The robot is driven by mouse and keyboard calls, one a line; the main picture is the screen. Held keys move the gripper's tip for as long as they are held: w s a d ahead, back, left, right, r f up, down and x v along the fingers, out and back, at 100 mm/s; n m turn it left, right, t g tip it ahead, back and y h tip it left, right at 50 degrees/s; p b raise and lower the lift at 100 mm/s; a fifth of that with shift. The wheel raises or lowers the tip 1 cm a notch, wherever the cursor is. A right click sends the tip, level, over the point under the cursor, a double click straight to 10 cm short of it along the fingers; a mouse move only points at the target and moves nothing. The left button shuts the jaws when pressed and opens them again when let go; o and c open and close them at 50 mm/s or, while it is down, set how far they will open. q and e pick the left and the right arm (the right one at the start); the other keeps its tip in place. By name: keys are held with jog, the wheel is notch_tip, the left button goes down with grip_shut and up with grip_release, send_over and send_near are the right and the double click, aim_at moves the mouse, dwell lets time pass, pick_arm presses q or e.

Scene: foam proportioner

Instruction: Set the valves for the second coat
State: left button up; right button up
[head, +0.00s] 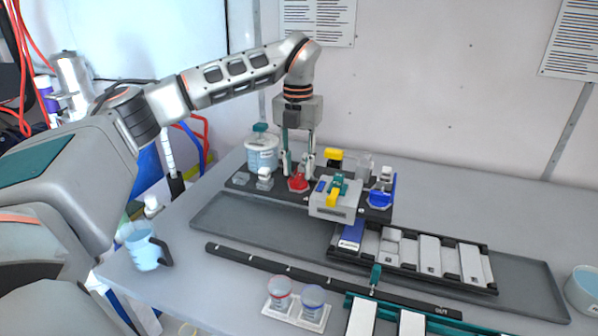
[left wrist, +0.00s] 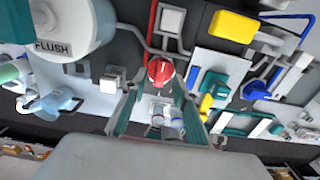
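My left gripper (head: 298,165) points down over the board with its fingers apart, just above a red valve knob (head: 298,182). In the left wrist view the red knob (left wrist: 160,71) shows between and just beyond the open fingertips; I cannot tell whether they touch it. A blue valve knob (head: 380,198) is at the board's right end and also shows in the left wrist view (left wrist: 257,90). A grey box (head: 325,209) with a yellow lever (head: 333,198) and teal parts sits between the two knobs. My right gripper is in neither view.
A clear container (head: 262,152), labelled FLUSH in the left wrist view (left wrist: 65,25), stands left of the red knob. A yellow-topped block (head: 334,156) is behind. A grey tray (head: 240,228) lies in front. A handled jug (head: 142,250) and two cups (head: 312,297) stand nearer.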

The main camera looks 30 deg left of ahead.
pick_arm(q)
jog(key=shift+f, duration=1.05)
jog(key=shift+w, duration=0.1)
grip_shut()
jog(key=shift+m, duration=0.3)
jog(key=m, duration=0.3)
jog(key=shift+m, duration=0.3)
jog(key=m, duration=0.4)
jog(key=shift+m, duration=0.3)
jog(key=m, duration=0.9)
